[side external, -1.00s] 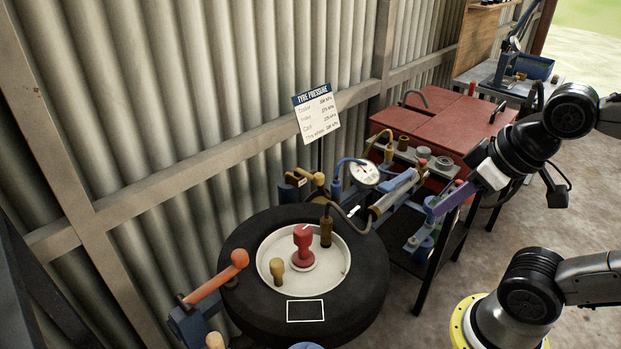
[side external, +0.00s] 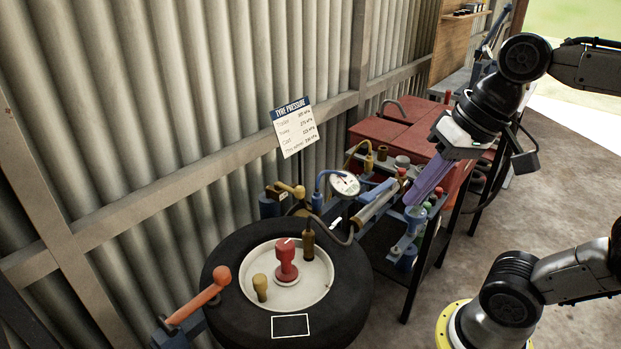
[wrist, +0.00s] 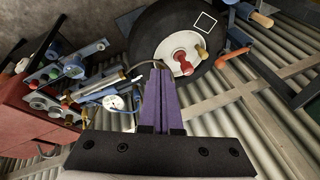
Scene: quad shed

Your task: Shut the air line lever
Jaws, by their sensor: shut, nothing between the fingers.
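Two levers could be the air line lever, and I cannot tell which.
The tyre (side external: 345,288) lies flat, with a red knob (side external: 287,262) and brass pieces on its pale hub. A round gauge (side external: 345,184) and a hose stand between the tyre and my gripper. A red chest (side external: 395,133) is behind. Open floor lies at right.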

